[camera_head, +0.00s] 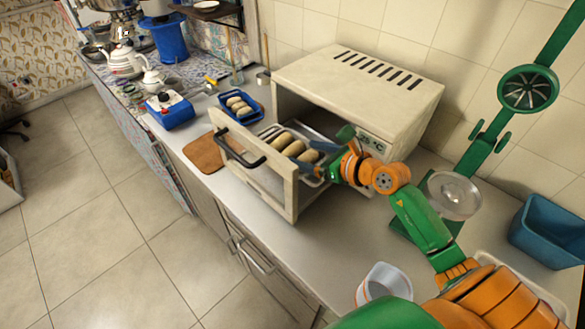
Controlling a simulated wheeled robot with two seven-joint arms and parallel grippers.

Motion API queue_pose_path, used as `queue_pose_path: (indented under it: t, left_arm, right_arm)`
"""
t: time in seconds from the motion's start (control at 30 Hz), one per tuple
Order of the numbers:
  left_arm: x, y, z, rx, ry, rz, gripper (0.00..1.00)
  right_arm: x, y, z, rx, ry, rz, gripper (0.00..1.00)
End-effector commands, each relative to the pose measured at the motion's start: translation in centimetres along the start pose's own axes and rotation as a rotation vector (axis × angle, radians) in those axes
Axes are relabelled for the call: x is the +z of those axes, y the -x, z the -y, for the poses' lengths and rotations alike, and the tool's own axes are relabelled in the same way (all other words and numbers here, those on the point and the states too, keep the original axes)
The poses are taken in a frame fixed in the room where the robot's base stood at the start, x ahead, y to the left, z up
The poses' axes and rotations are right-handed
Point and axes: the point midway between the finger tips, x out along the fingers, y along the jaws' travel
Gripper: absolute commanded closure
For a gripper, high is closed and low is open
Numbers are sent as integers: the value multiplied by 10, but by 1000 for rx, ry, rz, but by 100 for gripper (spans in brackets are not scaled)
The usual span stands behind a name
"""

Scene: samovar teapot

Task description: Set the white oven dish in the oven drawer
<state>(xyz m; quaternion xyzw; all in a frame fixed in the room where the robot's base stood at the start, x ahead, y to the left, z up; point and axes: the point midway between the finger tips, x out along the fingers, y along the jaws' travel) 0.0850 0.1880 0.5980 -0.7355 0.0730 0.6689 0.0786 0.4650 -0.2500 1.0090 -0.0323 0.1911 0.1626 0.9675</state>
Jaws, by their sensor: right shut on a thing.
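The white oven dish (322,137) holds several brown loaves and is inside the open oven drawer (292,194). Its rim shows only in part, behind the loaves and my gripper. I cannot tell whether its base rests on the drawer floor. The drawer is pulled out of the cream oven (357,85), with its dark handle on the front panel. My right gripper (312,160) reaches in from the right, low over the drawer, and is shut on the near right edge of the dish. The fingertips are partly hidden. My left gripper is out of view.
A blue tray of loaves (258,113) and a brown board (203,153) lie left of the drawer. Bare counter lies before the drawer.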

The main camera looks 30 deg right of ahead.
Motion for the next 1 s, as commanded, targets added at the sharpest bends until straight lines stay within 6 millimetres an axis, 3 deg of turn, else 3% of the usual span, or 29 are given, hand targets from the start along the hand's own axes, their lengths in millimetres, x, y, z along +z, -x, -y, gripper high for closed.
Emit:
queue_pose_path:
  t: [0.2, 0.3, 0.63, 0.67, 0.7, 1.0]
  left_arm:
    - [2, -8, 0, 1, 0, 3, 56]
    - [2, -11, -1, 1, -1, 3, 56]
    - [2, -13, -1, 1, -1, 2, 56]
    - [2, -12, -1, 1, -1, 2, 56]
    - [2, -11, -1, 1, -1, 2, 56]
    - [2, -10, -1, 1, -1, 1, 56]
  right_arm:
    - [-42, -17, 0, -1, -4, 1, 94]
    - [-53, -22, 0, -1, -1, 2, 94]
    - [-57, -24, 0, -1, 2, 3, 94]
    - [-56, -23, 0, 0, 1, 1, 5]
    - [-56, -23, 0, 0, 1, 1, 0]
    - [-55, -18, 0, -1, 1, -1, 0]
